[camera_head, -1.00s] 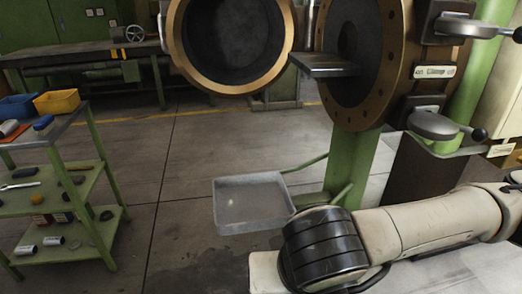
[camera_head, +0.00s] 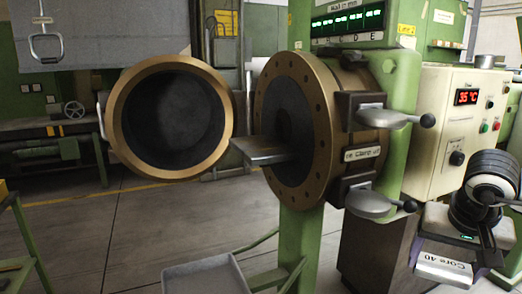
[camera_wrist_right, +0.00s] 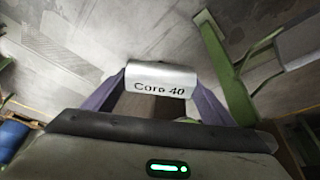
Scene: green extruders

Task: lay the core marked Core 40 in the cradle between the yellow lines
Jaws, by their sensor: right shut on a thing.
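The silver core marked Core 40 (camera_head: 443,268) is held in my right gripper (camera_head: 455,258), low at the right of the head view. In the right wrist view the core (camera_wrist_right: 160,80) lies crosswise between the two purple fingers, its label readable. The gripper is shut on it, with floor behind. A flat metal tongue (camera_head: 258,151) juts left from the bronze flange of the green extruder; I cannot make out a cradle with yellow lines. My left gripper is out of view.
A round bronze-rimmed door (camera_head: 170,118) hangs open left of the flange (camera_head: 297,130). Two clamp handles (camera_head: 385,118) stick out right. A cream control box (camera_head: 464,125) stands behind my right arm. A grey tray (camera_head: 205,276) sits low in front.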

